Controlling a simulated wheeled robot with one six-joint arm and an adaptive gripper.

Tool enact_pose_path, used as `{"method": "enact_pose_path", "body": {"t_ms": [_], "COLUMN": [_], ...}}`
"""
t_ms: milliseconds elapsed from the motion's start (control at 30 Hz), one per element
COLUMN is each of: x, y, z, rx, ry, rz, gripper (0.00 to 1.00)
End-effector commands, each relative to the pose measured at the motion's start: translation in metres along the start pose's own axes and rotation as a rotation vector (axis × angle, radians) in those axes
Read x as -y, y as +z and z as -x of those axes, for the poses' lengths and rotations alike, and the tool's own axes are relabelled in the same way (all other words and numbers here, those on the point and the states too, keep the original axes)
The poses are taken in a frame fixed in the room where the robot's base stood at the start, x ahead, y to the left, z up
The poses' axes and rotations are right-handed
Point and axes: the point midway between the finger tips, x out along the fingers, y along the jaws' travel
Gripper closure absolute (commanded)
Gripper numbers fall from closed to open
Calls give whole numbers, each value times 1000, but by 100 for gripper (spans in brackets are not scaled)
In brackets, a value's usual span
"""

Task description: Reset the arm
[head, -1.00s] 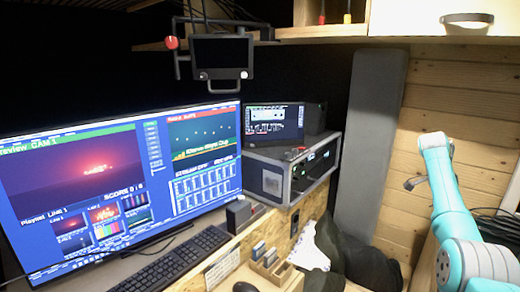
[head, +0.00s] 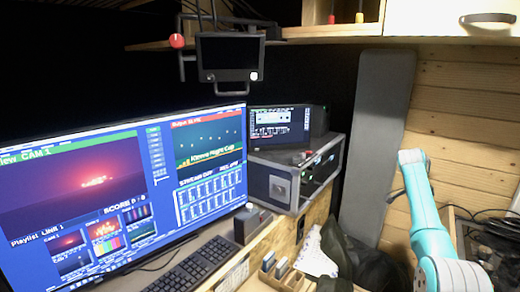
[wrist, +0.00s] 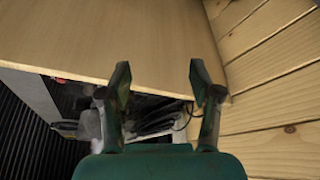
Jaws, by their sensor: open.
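My arm (head: 428,225) shows at the right of the head view, teal and white, bent at an elbow joint near the wooden wall. My gripper (wrist: 157,80) is in the wrist view, with its two dark fingers spread apart and nothing between them. The gripper itself cannot be made out in the head view. A plain pale wooden panel (wrist: 120,35) fills the top of the wrist view beyond the fingertips. I cannot tell whether the fingers touch it.
A wide monitor (head: 75,205) and a keyboard (head: 187,268) stand at the left. An equipment case (head: 285,182) carries a small screen (head: 277,127). A grey padded panel (head: 375,140) leans by the wooden wall (head: 465,100). Black cables (head: 490,235) lie right of my arm. A cabinet (head: 450,18) hangs above.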

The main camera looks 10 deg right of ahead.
Motion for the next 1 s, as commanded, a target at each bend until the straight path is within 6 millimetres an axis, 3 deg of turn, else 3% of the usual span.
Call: {"method": "enact_pose_path", "body": {"t_ms": [267, 533, 767, 1000], "x": [2, -14, -47, -100], "y": [52, 140, 217, 288], "z": [-56, -139, -200, -247], "rx": [-3, -13, -28, -49], "ry": [-69, -197, -318, -445], "rz": [105, 281, 434, 583], "gripper": [36, 36, 36, 36]}}
